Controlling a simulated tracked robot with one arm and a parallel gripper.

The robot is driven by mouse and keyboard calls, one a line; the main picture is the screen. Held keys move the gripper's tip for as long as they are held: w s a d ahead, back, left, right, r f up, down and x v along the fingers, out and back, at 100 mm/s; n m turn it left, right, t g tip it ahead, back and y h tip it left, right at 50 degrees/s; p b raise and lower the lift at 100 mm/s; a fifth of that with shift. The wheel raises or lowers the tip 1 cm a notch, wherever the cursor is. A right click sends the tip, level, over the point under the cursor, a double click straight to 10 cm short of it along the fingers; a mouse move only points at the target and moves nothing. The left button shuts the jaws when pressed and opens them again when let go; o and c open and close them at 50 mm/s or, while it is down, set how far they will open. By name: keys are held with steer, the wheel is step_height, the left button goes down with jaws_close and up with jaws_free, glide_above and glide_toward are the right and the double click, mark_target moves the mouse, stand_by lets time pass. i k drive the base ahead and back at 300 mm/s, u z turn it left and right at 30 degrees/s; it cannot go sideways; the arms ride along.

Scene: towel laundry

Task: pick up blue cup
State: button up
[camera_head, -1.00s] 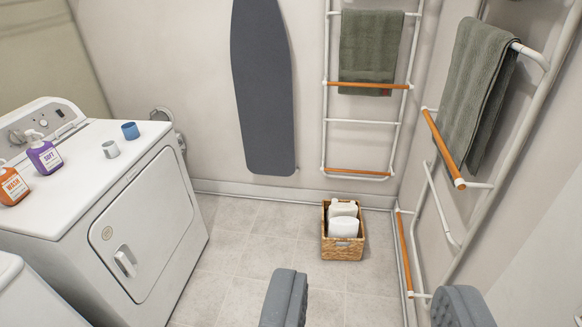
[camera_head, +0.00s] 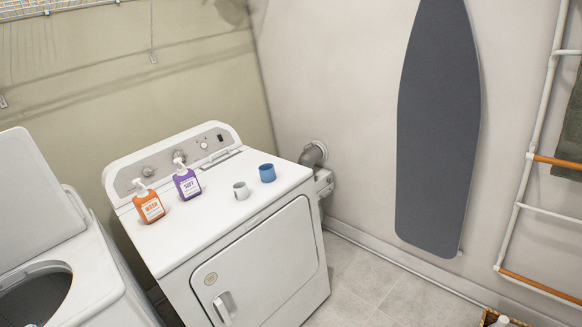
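The blue cup (camera_head: 267,173) stands upright on the white dryer top (camera_head: 216,205), toward its right end. A white cup (camera_head: 241,190) stands just left of it, with a small gap between them. My gripper does not show in the current view, so its distance from the cup and its opening cannot be seen.
An orange WASH bottle (camera_head: 149,204) and a purple SOFT bottle (camera_head: 186,182) stand left of the cups. An open washer (camera_head: 95,275) is at the left. An ironing board (camera_head: 438,130) hangs on the wall. Tiled floor (camera_head: 365,285) is clear right of the dryer.

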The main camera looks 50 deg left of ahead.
mark_target(267, 173)
steer(key=i, duration=2.05)
steer(key=u, duration=1.9)
steer(key=i, duration=1)
steer(key=z, duration=0.05)
